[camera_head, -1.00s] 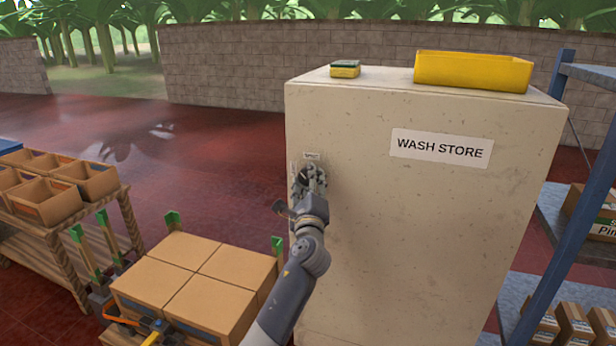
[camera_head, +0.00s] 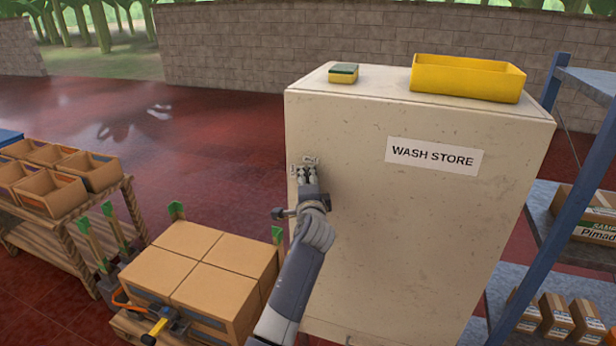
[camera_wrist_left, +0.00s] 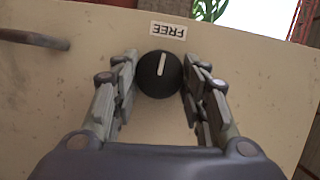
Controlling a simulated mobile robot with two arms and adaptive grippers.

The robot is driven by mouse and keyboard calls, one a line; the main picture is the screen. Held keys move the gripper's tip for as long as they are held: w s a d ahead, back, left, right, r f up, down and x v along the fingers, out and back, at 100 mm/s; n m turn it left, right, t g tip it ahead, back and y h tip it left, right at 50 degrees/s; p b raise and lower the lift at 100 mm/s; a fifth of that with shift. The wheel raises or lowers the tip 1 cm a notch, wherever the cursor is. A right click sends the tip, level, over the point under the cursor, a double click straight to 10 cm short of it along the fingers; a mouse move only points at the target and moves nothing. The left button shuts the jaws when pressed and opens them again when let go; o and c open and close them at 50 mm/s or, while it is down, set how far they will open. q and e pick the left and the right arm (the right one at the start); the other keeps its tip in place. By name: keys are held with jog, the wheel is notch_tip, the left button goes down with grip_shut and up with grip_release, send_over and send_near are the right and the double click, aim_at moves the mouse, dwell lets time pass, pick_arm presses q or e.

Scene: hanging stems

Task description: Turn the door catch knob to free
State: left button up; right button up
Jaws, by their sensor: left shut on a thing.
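The door catch knob (camera_wrist_left: 159,74) is round and black with a pale pointer line. In the left wrist view it sits between the two fingers of my left gripper (camera_wrist_left: 158,88), which is shut on it. The pointer runs nearly up and down in that view, its upper end towards a white FREE label (camera_wrist_left: 168,31) that appears upside down. In the head view my left gripper (camera_head: 308,168) is at the left part of the cream WASH STORE cabinet (camera_head: 400,235) and hides the knob. My right gripper is not in view.
A dark bar handle (camera_wrist_left: 34,39) shows on the panel in the left wrist view. A yellow tray (camera_head: 468,78) and a sponge (camera_head: 343,74) lie on the cabinet top. Cardboard boxes (camera_head: 200,270) stand left of my arm, and a blue-post shelf (camera_head: 530,190) stands at right.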

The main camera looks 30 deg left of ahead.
pick_arm(q)
jog(key=shift+n, duration=0.3)
dwell(0.4)
jog(key=o, duration=1)
jog(key=shift+o, duration=0.2)
jog(key=v, duration=1.2)
